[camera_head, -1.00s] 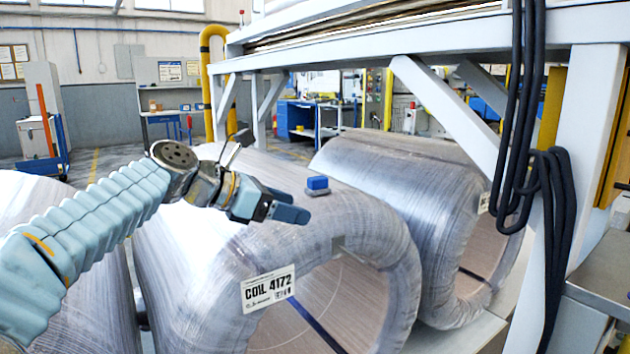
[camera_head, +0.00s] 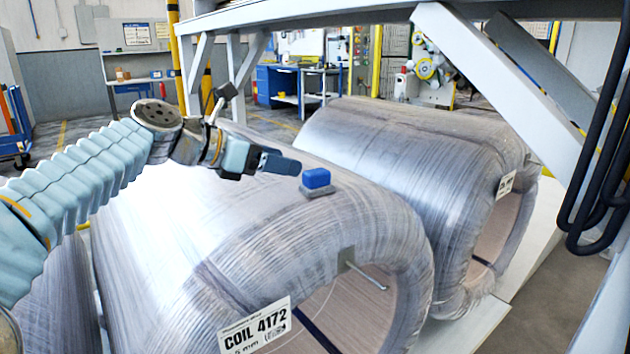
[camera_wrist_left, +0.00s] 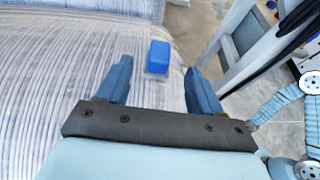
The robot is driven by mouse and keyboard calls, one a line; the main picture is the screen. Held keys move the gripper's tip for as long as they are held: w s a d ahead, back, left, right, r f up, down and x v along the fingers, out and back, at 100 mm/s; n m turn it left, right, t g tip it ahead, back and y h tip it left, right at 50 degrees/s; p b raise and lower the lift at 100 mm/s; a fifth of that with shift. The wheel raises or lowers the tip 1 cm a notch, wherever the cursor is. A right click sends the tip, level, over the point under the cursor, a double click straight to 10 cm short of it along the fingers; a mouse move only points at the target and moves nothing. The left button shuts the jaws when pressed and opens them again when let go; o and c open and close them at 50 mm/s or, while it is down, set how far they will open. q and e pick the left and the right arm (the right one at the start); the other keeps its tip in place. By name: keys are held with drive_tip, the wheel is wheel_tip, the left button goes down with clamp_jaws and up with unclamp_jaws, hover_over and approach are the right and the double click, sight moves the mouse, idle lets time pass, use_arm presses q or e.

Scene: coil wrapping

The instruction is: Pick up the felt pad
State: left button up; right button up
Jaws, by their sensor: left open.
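The felt pad (camera_head: 318,193) is a thin grey piece with a blue block (camera_head: 316,178) on top. It lies on the upper surface of the wrapped coil labelled COIL 4172 (camera_head: 190,240). My left gripper (camera_head: 284,162) is just left of the block in the head view. In the left wrist view the open fingers (camera_wrist_left: 158,70) point toward the blue block (camera_wrist_left: 159,56), which appears between and slightly beyond the fingertips. No contact shows. My right gripper is not in view, though ribbed links of my other arm show at the right of the wrist view.
A second wrapped coil (camera_head: 400,160) lies to the right. A white steel frame (camera_head: 480,70) with diagonal braces stands over and beside the coils, with black cables (camera_head: 600,180) hanging at the right. A small bracket with a rod (camera_head: 362,268) sticks out at the near coil's rim.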

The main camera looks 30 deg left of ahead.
sight(312, 172)
use_arm(q)
drive_tip(key=x, duration=0.3)
drive_tip(key=shift+w+d+f, duration=0.15)
drive_tip(key=shift+w, duration=0.15)
drive_tip(key=x, duration=0.5)
drive_tip(key=shift+d+f, duration=0.1)
drive_tip(key=shift+f, duration=0.4)
drive_tip(key=shift+s, duration=0.1)
drive_tip(key=c, duration=1.1)
drive_tip(key=shift+o, duration=0.2)
drive_tip(key=shift+r, duration=0.2)
